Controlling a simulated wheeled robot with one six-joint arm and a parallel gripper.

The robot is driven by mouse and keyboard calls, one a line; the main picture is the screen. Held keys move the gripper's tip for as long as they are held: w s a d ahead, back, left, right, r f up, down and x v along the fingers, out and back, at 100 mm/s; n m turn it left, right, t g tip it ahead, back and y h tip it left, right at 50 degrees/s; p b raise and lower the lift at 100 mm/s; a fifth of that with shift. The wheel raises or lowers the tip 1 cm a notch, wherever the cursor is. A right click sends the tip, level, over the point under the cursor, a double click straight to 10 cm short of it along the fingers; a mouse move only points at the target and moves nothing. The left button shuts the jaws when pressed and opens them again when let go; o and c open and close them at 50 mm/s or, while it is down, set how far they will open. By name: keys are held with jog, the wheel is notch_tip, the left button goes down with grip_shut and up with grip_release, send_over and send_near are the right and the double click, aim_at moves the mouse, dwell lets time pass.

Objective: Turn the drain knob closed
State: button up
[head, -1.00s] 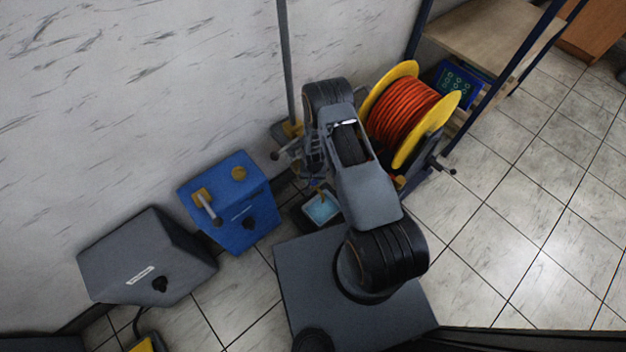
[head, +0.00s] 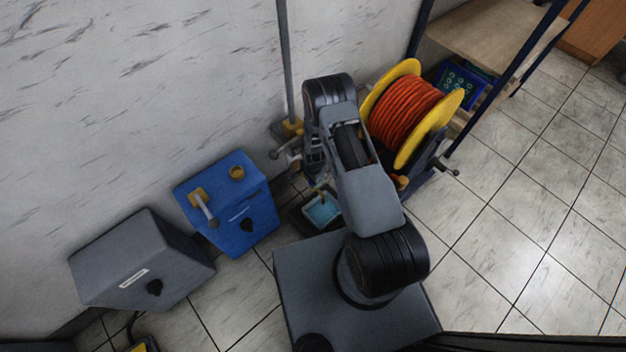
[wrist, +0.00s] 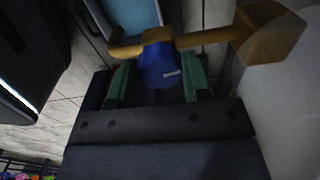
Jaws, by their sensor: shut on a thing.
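In the wrist view, the blue drain knob (wrist: 158,66) sits on a brass-yellow pipe fitting (wrist: 212,37). My gripper (wrist: 157,82) has its two green fingers on either side of the knob and is shut on it. In the head view, my arm covers the knob and the gripper tips. A yellow fitting (head: 290,127) shows at the foot of the grey upright pipe by the wall, left of my wrist. How far the knob is turned cannot be told.
A small tray with light blue contents (head: 322,209) lies on the floor below. A blue box (head: 232,215) and a grey box (head: 135,262) stand to the left along the wall. An orange hose reel (head: 405,110) stands close right of my arm. The tiled floor at right is clear.

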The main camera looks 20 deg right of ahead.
jog(key=shift+m, duration=0.9)
jog(key=o, duration=0.9)
jog(key=shift+r+p, duration=1.2)
jog(key=shift+r, duration=2.6)
